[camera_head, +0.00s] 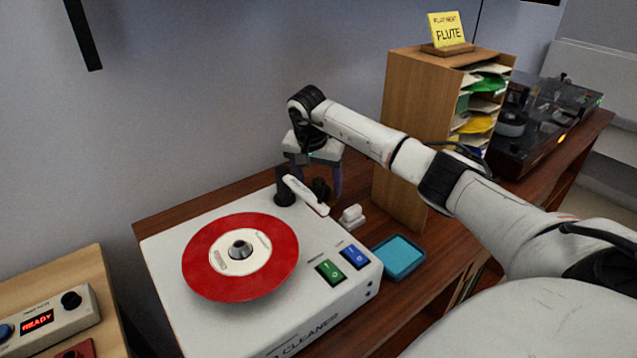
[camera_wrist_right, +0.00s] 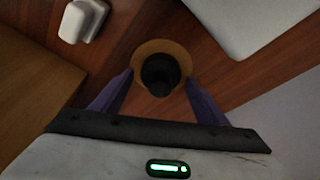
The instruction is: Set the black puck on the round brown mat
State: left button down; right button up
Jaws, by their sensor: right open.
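The black puck (camera_wrist_right: 160,75) appears over the round brown mat (camera_wrist_right: 162,45) in the right wrist view, inside most of its outline and nearer the gripper's side. It looks seated on the mat, though the contact beneath it is hidden. My right gripper (camera_wrist_right: 159,80) is open, with one purple finger on each side of the puck and apart from it. In the head view my right gripper (camera_head: 315,186) is low behind the record cleaner, and the black puck (camera_head: 321,187) shows partly between its fingers. The mat is hidden there. My left gripper is out of view.
The white record cleaner (camera_head: 165,260) with a red record (camera_head: 205,275) and white arm (camera_head: 304,194) stands in front of the gripper. A small white block (camera_head: 352,215), a blue tray (camera_head: 400,256) and a wooden sorter (camera_head: 413,95) are close on the right.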

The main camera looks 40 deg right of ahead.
jog(key=shift+r, duration=0.1)
jog(key=v, duration=1.2)
